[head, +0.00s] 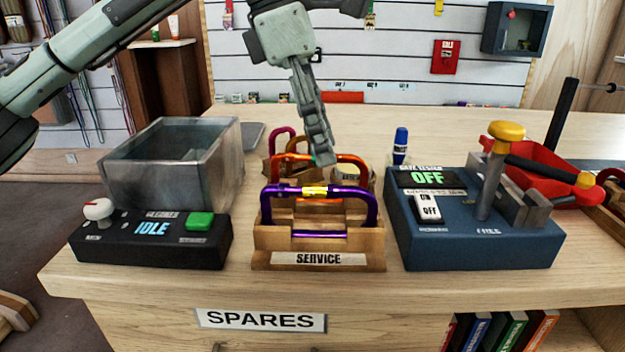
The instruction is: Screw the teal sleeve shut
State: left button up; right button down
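A wooden rack (262,243) labelled SERVICE holds several carabiners upright in a row. The front one is a purple carabiner (368,206) with a yellow sleeve on its top bar. Behind it stands an orange carabiner (352,161). A small patch of teal, seemingly the teal sleeve (325,160), shows on the orange carabiner's top bar. My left gripper (323,150) points down with its fingertips at this teal patch. The fingers are seen edge-on and overlap, so their gap and any grip are hidden. The sleeve's thread is hidden too. My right gripper is out of view.
A grey metal bin (150,178) and a black control box (152,248) stand left of the rack. A blue tester (480,240) reading OFF, with an upright yellow-topped post, stands right. A blue marker (401,142) stands behind it. The table's front edge is bare.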

pick_arm(q)
jog(key=shift+f, duration=0.25)
jog(key=shift+f+b, duration=1)
jog(key=shift+f, duration=0.2)
jog(key=shift+s+b, duration=0.3)
jog(key=shift+s, duration=0.45)
jog(key=shift+r, duration=0.1)
jog(key=shift+r+p, duration=1.1)
jog(key=shift+r, duration=0.3)
jog(key=shift+w+p, duration=0.35)
jog(key=shift+w, duration=0.4)
